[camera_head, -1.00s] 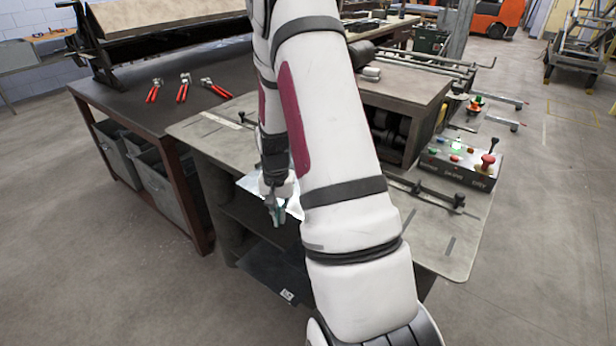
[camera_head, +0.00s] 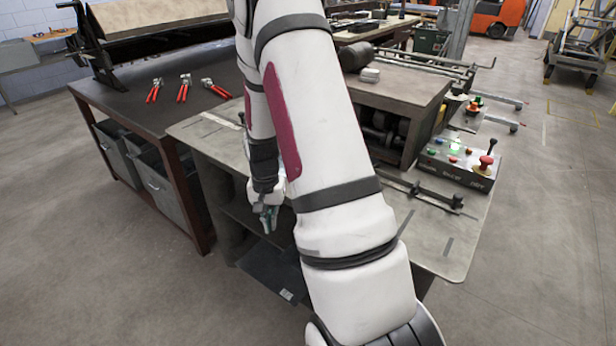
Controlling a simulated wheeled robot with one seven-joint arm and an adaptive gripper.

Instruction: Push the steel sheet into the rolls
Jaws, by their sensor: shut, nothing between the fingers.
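My gripper (camera_head: 268,222) is shut and points down just off the front edge of the grey feed table (camera_head: 450,235), left of my arm's big white link. I see nothing between its fingers. The steel sheet cannot be made out now; my arm covers the middle of the table, where it may lie. The dark rolls (camera_head: 379,130) show in part inside the roll machine (camera_head: 405,88) behind my arm. I cannot see whether any sheet touches them.
A control box (camera_head: 460,163) with coloured buttons and a red knob stands at the table's right. A black guide bar (camera_head: 425,194) lies in front of it. Several red-handled pliers (camera_head: 183,88) lie on the dark bench at left. Open shelves lie below the gripper.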

